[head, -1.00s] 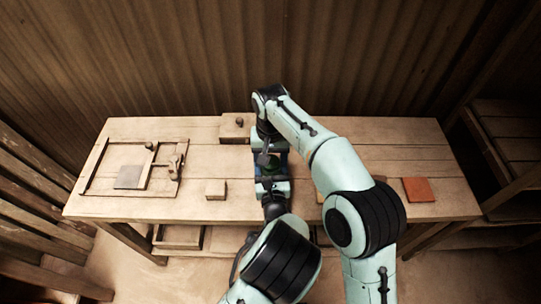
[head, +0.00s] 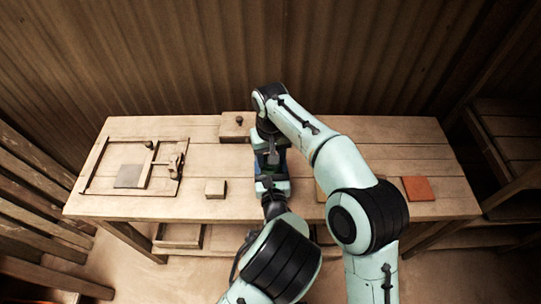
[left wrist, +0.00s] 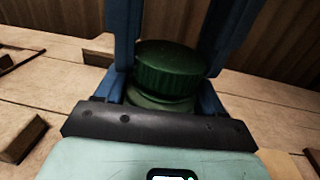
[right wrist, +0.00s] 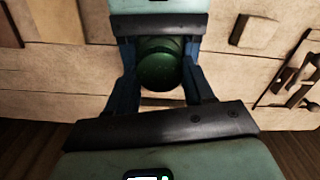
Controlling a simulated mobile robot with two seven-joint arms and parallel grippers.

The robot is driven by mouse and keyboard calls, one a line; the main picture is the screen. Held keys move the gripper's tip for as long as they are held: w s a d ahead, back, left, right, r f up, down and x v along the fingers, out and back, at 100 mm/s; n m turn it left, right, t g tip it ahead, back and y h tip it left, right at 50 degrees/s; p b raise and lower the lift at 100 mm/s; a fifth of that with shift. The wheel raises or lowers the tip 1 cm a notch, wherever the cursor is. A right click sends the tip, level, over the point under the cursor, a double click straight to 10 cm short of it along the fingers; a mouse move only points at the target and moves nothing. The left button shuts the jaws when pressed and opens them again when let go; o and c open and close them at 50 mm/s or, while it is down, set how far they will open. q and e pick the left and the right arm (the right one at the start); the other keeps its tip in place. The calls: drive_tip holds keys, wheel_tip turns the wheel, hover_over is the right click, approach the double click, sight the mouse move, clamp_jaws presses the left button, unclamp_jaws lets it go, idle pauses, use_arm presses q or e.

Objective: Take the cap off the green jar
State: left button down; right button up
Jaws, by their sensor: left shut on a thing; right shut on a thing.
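The green jar (left wrist: 160,103) stands on the table, with its ribbed dark green cap (left wrist: 170,68) on top. The cap also shows in the right wrist view (right wrist: 158,68). My left gripper (left wrist: 163,98) is shut on the jar's body, low between its blue fingers. My right gripper (right wrist: 160,78) reaches in from the far side and is shut on the cap, its fingers on both sides. I cannot tell whether the cap is loose on its thread. In the head view my grippers hide the jar and cap.
The wooden table (head: 340,207) has a frame (head: 98,162) with a grey tile (head: 129,176) at left. A small wooden block (head: 215,189) stands left of my grippers, a knobbed block (head: 231,131) behind. An orange tile (head: 418,189) lies at right.

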drive_tip(key=shift+r, duration=0.1)
drive_tip(key=shift+r, duration=1)
drive_tip(key=shift+r, duration=2)
use_arm(q)
drive_tip(key=shift+c, duration=0.2)
unclamp_jaws()
